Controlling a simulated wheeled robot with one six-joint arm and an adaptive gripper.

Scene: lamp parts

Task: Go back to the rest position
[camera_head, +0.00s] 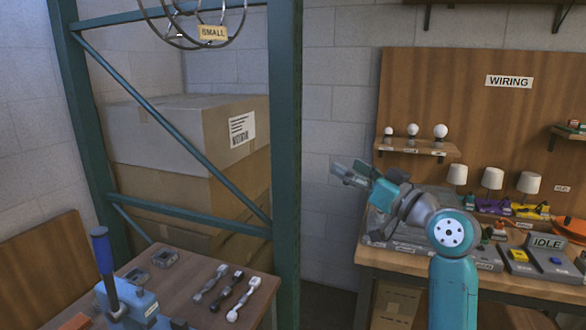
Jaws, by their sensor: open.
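My gripper (351,172) is at the end of my teal and grey arm, right of the picture's middle. It is raised in front of the block wall and the left end of the wiring bench, pointing up and to the left. Its fingers are apart and nothing shows between them. It looks clear of the shelf and the bench.
The wiring bench (500,283) carries several lamps with white shades. A small shelf (415,147) above holds three white bulbs. At the left, a teal rack (287,130) holds cardboard boxes (190,140). A wooden table (205,268) bears lamp arms and a blue-handled tool (103,260).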

